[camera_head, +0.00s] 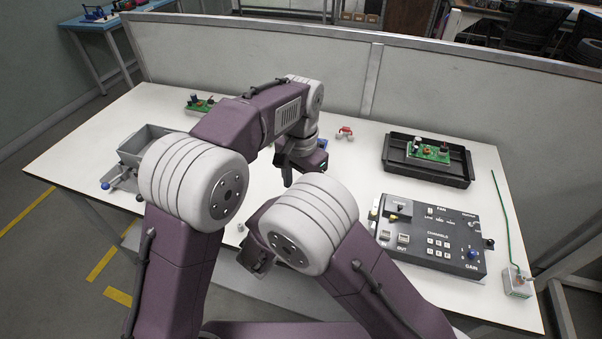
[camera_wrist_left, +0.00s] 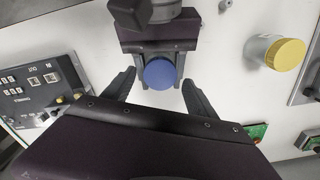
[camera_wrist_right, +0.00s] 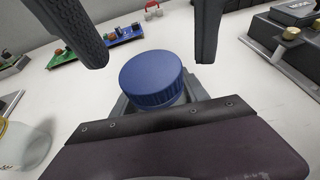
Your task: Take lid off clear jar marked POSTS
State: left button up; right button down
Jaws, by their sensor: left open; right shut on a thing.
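A blue screw lid (camera_wrist_right: 152,80) sits on a jar whose body is mostly hidden below it. The blue lid also shows in the left wrist view (camera_wrist_left: 160,73). My right gripper (camera_wrist_left: 161,86) is shut on the jar, with its fingers on both sides just under the lid. My left gripper (camera_head: 297,178) is open above the lid. Its two fingers stand apart on either side of the lid and do not touch it. The head view hides the jar behind my right wrist. The POSTS label is not readable in any view.
A jar with a yellow lid (camera_wrist_left: 286,54) stands nearby. A black control panel (camera_head: 432,238), a black tray (camera_head: 462,182) with a green circuit board, and a grey bin (camera_head: 150,138) are on the white table. A red-and-white part (camera_head: 345,132) lies at the back.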

pick_arm(q)
jog(key=shift+f, duration=1.1)
grip_shut()
jog(key=n, duration=0.3)
jog(key=shift+r, duration=0.15)
jog(key=shift+r, duration=1)
